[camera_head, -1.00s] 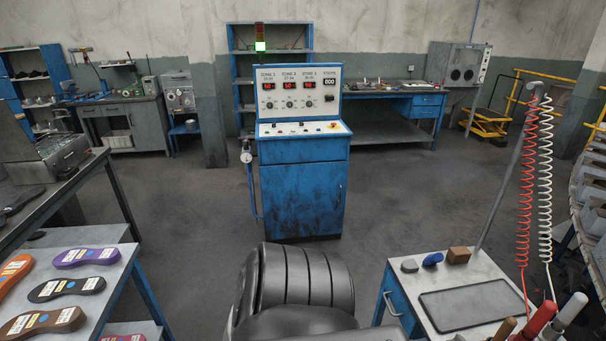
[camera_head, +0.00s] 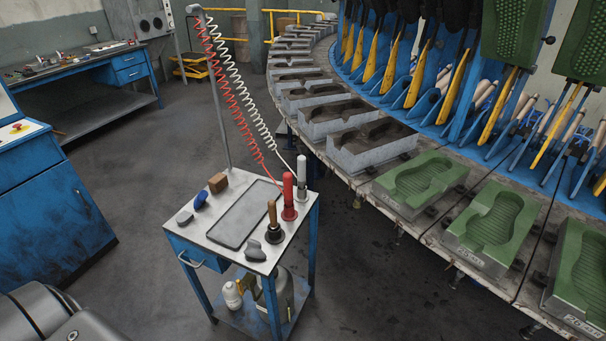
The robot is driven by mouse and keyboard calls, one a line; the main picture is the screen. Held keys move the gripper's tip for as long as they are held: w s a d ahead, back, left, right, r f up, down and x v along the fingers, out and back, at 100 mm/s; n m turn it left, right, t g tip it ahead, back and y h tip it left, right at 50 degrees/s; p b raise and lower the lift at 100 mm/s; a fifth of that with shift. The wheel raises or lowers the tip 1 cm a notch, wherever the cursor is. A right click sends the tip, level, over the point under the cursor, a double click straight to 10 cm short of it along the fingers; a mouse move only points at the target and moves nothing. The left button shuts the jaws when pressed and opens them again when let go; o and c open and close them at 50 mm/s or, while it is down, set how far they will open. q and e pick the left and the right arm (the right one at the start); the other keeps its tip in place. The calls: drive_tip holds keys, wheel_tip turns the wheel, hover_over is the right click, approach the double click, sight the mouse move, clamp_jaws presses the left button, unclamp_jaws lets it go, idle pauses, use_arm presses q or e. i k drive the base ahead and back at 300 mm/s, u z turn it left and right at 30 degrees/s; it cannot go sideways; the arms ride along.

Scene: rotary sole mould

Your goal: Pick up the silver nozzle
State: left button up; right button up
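No part is clearly recognisable as the silver nozzle. The nearest candidate is the white-handled tool (camera_head: 301,172) with a greyish lower end, standing upright at the far right corner of the small cart top. A white coiled hose (camera_head: 240,92) runs down toward it. Beside it stand a red-handled tool (camera_head: 288,192) and a wooden-handled tool with a dark base (camera_head: 272,218). Neither of my grippers shows in the view.
The blue cart (camera_head: 200,238) also carries a dark tray (camera_head: 243,212), a brown block (camera_head: 218,182), a blue piece (camera_head: 201,199) and grey pieces. A hose post (camera_head: 216,95) rises behind. The rotary table with green moulds (camera_head: 420,178) curves along the right. Floor is clear left of the cart.

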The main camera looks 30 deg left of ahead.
sight(301, 177)
drive_tip(key=z, duration=2.7)
drive_tip(key=k, duration=2.2)
drive_tip(key=u, duration=1.1)
drive_tip(key=k, duration=0.5)
drive_tip(key=u, duration=0.4)
